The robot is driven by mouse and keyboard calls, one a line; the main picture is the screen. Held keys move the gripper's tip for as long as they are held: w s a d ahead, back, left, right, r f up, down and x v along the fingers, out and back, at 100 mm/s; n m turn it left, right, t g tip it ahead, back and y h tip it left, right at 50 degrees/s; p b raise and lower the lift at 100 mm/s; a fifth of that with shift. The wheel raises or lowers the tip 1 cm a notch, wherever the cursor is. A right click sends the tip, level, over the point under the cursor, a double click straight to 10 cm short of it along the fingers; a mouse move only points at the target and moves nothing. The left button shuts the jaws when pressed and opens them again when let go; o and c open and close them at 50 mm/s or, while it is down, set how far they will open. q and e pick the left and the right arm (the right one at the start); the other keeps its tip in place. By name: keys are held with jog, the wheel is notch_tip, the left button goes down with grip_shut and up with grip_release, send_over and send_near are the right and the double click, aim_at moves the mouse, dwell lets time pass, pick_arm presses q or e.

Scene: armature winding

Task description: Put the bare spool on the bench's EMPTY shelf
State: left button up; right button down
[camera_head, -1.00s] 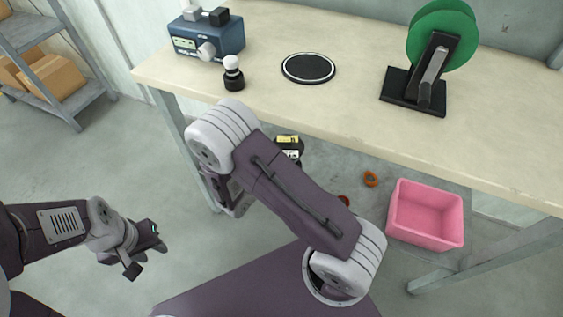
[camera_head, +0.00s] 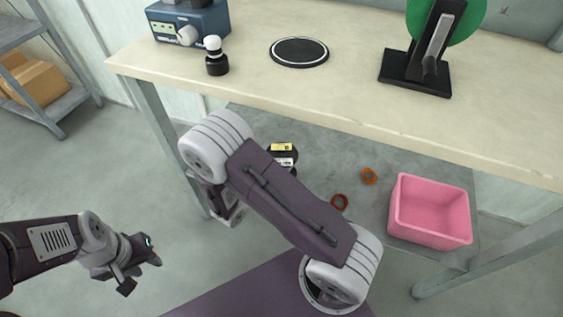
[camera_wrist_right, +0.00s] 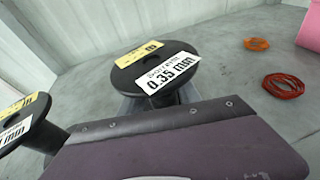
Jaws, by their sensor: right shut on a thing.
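A black spool (camera_wrist_right: 155,68) with a yellow label and a white "0.35 mm" label on its flange is just beyond my right gripper (camera_wrist_right: 165,118) in the right wrist view. It also shows past my right arm in the head view (camera_head: 282,155). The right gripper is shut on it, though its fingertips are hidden. A second labelled black spool (camera_wrist_right: 32,125) is cut off at the left edge of the wrist view. My left gripper (camera_head: 142,270) is open and empty, away from the bench (camera_head: 340,90). The bench's grey lower level (camera_head: 330,165) is partly covered by my right arm.
A pink bin (camera_head: 430,235), an orange ring (camera_head: 369,176) and a red ring (camera_head: 339,202) lie low under the bench. A blue device (camera_head: 190,25), a black-and-white knobbed piece (camera_head: 216,60), a round pad (camera_head: 299,52) and a green-wheeled stand (camera_head: 420,70) stand on top.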

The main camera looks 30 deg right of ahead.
jog(key=shift+f+b, duration=0.35)
jog(key=shift+f, duration=0.2)
dwell(0.4)
jog(key=c, duration=0.8)
grip_release()
jog(key=shift+o, duration=0.2)
jog(key=p+v, duration=0.5)
jog(key=v, duration=0.3)
jog(key=shift+r, duration=0.2)
jog(key=shift+s+a, duration=0.25)
jog(key=shift+a, duration=0.2)
